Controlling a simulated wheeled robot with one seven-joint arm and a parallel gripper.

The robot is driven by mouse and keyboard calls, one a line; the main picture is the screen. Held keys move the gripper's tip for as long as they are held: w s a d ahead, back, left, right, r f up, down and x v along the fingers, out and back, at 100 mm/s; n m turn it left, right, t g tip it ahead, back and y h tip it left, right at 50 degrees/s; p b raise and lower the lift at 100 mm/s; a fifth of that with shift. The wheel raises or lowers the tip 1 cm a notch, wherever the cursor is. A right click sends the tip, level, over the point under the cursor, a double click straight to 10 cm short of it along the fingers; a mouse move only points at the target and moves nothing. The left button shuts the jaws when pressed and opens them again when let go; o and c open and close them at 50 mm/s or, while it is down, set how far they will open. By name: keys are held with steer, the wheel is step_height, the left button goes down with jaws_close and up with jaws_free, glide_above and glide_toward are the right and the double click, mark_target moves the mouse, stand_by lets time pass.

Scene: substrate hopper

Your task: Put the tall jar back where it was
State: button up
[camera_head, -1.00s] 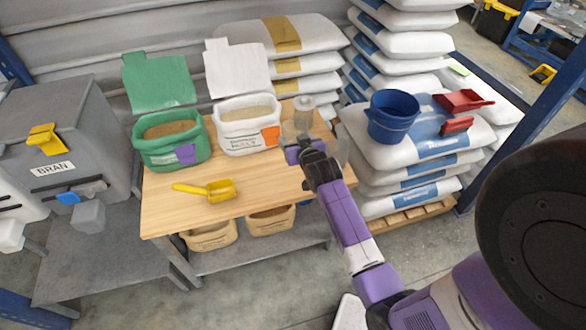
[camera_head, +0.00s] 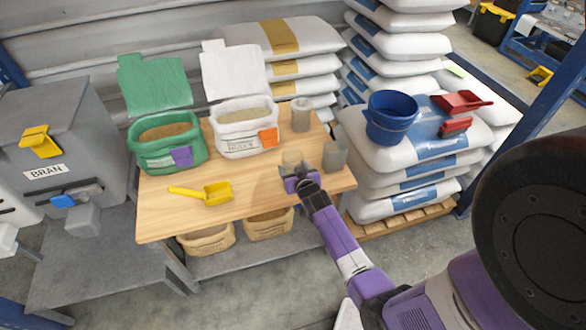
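A tall, pale grey lidded jar (camera_head: 301,115) stands upright at the back right of the wooden table, right of the white bag. A grey, see-through container (camera_head: 335,156) stands near the table's right edge. My gripper (camera_head: 292,170) is over the front right of the table, in front of the tall jar and apart from it. A small see-through shape with a beige tint (camera_head: 291,159) shows right at my fingertips. I cannot tell whether it is held or stands behind the fingers. The fingers are too small and partly hidden to read.
A green bag (camera_head: 167,155) and a white bag (camera_head: 247,140) stand open at the table's back. A yellow scoop (camera_head: 205,193) lies at the front left of the tabletop (camera_head: 230,210). A blue bucket (camera_head: 391,118) and red scoop (camera_head: 460,103) rest on sacks at right.

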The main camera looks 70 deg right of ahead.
steer(key=shift+f, duration=0.2)
steer(key=o, duration=1.7)
steer(key=shift+r, duration=0.1)
steer(key=shift+o, duration=0.2)
